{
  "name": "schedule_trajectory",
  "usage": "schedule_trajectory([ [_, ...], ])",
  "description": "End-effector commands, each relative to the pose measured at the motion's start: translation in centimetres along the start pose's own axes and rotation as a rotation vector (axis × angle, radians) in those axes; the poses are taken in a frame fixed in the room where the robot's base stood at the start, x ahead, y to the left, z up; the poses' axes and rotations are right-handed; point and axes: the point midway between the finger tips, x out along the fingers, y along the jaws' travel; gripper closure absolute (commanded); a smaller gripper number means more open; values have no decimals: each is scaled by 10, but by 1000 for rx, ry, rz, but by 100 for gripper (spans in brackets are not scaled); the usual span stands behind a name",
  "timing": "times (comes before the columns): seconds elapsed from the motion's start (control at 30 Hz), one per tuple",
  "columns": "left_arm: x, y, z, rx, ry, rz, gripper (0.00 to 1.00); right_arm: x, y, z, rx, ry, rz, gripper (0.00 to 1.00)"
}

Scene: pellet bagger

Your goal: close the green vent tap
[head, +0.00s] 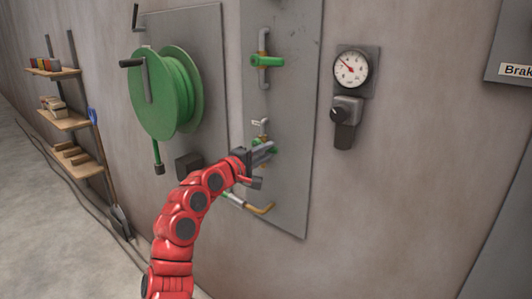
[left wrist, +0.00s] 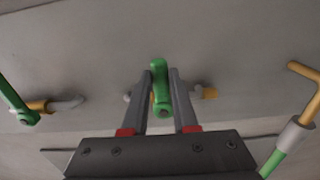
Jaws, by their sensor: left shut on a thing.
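My left gripper (head: 264,152) is at the lower tap on the grey wall panel, in the head view. In the left wrist view the left gripper (left wrist: 162,95) has its two fingers on either side of a green tap handle (left wrist: 158,72) and is shut on it. The handle lies across a short pipe with a brass end (left wrist: 209,92). In the head view my fingers hide most of this handle. A second green handle (head: 266,61) sits higher on the panel, crosswise on a vertical pipe. My right gripper is in neither view.
A green hose reel (head: 165,92) hangs to the left. A pressure gauge (head: 351,69) is to the right. Shelves (head: 64,121) stand far left.

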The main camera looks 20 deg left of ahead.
Motion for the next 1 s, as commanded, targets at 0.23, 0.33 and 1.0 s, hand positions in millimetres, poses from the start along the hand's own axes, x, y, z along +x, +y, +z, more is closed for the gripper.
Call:
schedule_trajectory([
  [0.23, 0, -1, 0, 0, -1, -3, 43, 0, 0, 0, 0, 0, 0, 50],
  [0.33, 0, -1, 0, -1, 0, -2, 43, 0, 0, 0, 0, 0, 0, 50],
  [1.0, -101, -4, -3, 6, 7, -3, 43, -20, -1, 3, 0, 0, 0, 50],
])
